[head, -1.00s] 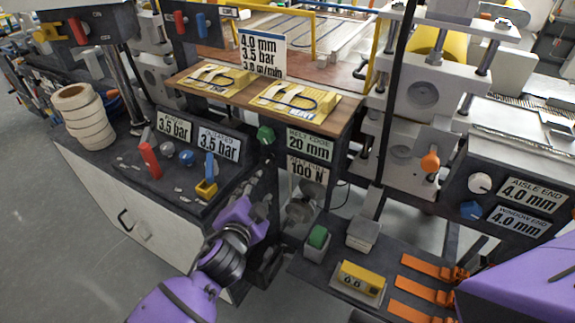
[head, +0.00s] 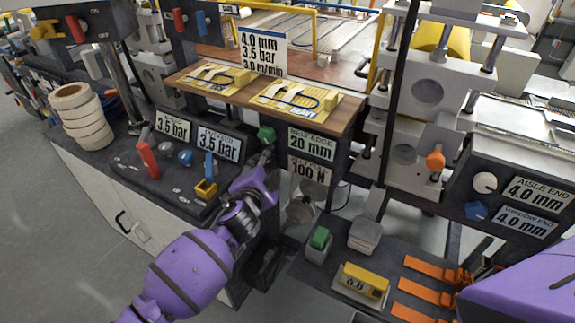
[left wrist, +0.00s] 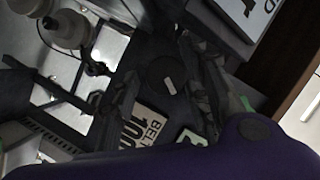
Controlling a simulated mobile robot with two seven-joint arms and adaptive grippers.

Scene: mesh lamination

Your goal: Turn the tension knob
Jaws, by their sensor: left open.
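A dark round knob with a white pointer mark (left wrist: 160,72) shows in the left wrist view, next to the label that reads 100 (left wrist: 143,125). I take it for the tension knob. In the head view the 100 N label (head: 309,171) is visible, but my left gripper hides the knob. My left gripper (head: 266,165) is at the panel just left of that label. In the left wrist view its open fingers lie on both sides of the knob; I cannot tell if they touch it. My right gripper is out of view.
A green knob (head: 266,134) sits just above my left gripper, beside the 20 mm label (head: 311,144). The counter (head: 110,158) at left carries a red lever (head: 148,160) and stacked rolls (head: 80,112). A shelf with a green button (head: 319,238) lies to the right.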

